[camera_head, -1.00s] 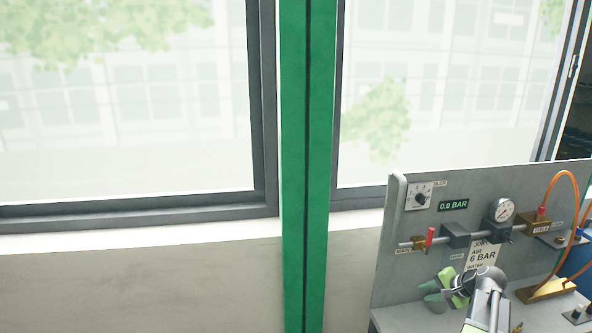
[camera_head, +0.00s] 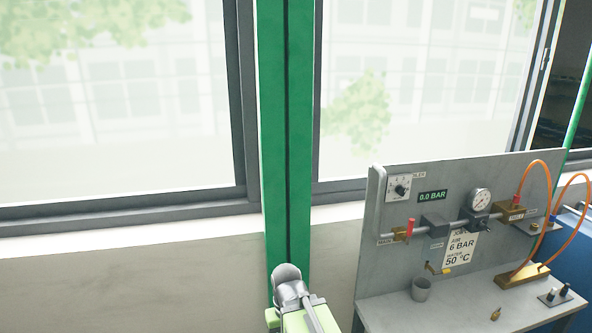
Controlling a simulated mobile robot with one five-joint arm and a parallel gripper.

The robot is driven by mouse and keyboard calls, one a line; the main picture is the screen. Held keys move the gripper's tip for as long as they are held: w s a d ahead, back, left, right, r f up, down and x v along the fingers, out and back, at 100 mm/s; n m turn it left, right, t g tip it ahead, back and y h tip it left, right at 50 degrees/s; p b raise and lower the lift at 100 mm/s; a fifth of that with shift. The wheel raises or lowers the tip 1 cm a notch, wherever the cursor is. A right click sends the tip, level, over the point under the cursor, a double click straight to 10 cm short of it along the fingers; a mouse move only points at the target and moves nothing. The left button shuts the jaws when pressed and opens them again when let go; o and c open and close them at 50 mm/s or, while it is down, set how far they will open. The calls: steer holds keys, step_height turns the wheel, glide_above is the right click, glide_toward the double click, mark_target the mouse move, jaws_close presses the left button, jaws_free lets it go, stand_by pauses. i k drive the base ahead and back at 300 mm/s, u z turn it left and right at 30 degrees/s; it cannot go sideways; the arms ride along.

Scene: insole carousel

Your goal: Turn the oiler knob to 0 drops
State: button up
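The oiler knob (camera_head: 400,190) is a small black knob on a white square dial plate at the upper left of the grey panel (camera_head: 375,215). An "OILER" label sits beside it. Which mark the knob points to is too small to read. My gripper (camera_head: 286,318), with green parts, is at the bottom edge, left of the panel and well apart from the knob. Its fingers are partly cut off, so I cannot tell whether they are open or shut.
A 0.0 BAR display (camera_head: 432,196), a red-handled valve (camera_head: 409,229) and a pressure gauge (camera_head: 480,200) are on the panel. Orange hoses (camera_head: 549,185) arch at the right. A grey cup (camera_head: 421,289) stands on the bench (camera_head: 450,310). A green post (camera_head: 290,130) rises behind my gripper.

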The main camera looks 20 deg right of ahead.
mark_target(400, 190)
steer(key=k, duration=1.35)
steer(key=u, duration=0.55)
steer(key=i, duration=1.6)
steer(key=z, duration=0.55)
